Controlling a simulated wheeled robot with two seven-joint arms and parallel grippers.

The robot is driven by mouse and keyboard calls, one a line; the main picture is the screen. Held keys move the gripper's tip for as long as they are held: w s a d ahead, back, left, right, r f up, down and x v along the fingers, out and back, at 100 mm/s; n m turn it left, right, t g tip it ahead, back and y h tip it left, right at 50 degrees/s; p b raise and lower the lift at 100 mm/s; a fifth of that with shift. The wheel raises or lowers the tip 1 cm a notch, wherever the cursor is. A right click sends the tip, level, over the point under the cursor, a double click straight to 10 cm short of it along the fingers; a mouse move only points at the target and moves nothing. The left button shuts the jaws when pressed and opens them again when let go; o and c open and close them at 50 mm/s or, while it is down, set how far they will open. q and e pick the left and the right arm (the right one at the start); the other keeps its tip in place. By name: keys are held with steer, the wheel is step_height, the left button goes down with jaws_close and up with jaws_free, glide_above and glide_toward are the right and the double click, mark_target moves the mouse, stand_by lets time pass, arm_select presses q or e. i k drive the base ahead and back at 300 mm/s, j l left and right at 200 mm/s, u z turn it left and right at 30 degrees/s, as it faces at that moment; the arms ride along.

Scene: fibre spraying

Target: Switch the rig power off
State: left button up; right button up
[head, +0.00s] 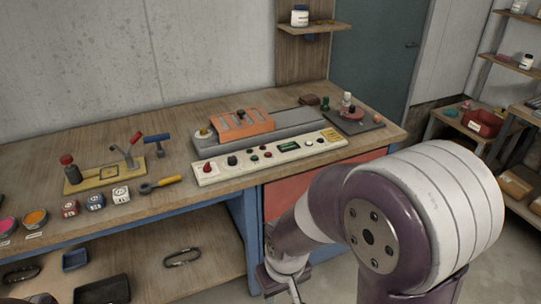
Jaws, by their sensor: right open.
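The spraying rig (253,136) is a grey machine with an orange cover, standing on the wooden workbench. Its cream control panel (268,157) runs along the front. My right gripper (279,281) is open, low in front of the bench and below the panel, partly cut off by the lower edge. My left gripper is out of view.
Left of the rig are a yellow-based lever fixture (104,175), a yellow-handled tool (160,184), small dice-like blocks and colour pots. A dark tray (352,122) with small parts stands to the right. The bench's front edge lies between my right gripper and the panel.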

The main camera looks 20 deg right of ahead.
mark_target(207, 168)
steer(key=i+l+z, duration=0.2)
steer(key=i+z, duration=0.15)
steer(key=i, duration=0.2)
steer(key=i+z, duration=0.35)
steer(key=i, duration=0.2)
steer(key=i+z, duration=0.35)
steer(key=i, duration=0.2)
